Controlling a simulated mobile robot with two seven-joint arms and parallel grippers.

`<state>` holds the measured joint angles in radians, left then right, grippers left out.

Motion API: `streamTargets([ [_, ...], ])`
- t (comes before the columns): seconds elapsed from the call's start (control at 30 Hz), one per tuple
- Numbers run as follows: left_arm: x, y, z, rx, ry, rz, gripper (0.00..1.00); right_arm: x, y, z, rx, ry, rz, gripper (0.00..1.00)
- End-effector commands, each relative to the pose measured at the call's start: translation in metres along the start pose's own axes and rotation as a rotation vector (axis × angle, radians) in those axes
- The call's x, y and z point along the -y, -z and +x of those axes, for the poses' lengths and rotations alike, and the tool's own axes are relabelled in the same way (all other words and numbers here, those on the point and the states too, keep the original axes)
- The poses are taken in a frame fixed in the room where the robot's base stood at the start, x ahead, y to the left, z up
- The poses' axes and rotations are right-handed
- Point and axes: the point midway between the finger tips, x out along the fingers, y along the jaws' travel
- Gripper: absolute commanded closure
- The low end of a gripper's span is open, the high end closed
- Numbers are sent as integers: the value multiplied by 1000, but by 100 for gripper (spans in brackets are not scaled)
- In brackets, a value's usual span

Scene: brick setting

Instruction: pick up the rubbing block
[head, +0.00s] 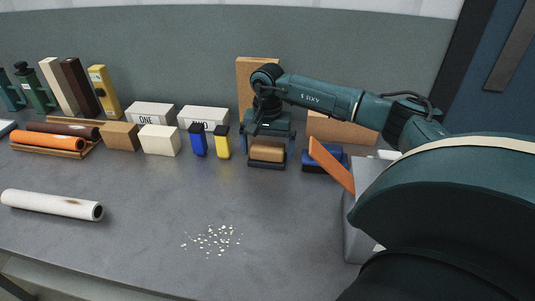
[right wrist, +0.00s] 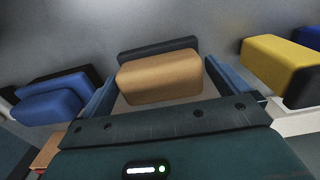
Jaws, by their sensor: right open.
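The rubbing block, as I take it, is a tan rounded block on a dark base (head: 267,153), on the table below my right gripper (head: 268,142). In the right wrist view the tan block (right wrist: 160,76) lies between the two blue fingers, with a gap on each side. The right gripper is open and holds nothing. In the head view the gripper covers the area just behind the block. My left gripper is not in view.
A blue block (head: 318,161) stands close right, beside a leaning orange board (head: 331,164). Yellow (head: 222,142) and blue (head: 198,140) pieces stand close left. White boxes (head: 152,114) are behind. A white tube (head: 52,204) and pale crumbs (head: 212,239) lie in front, amid clear table.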

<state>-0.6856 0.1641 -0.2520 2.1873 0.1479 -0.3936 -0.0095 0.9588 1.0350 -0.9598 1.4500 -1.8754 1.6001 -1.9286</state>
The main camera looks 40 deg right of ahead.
Motion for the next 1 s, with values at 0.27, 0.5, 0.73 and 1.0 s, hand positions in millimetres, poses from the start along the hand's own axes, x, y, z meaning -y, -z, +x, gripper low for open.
streamTargets([
  [0.27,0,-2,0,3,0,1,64,0,0,0,0,0,0,12],
  [0.5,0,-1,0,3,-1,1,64,0,0,-1,0,0,0,32],
  [0.73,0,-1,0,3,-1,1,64,0,0,-2,-1,2,0,49],
  [1.0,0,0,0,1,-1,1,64,1,0,-6,-1,3,0,49],
])
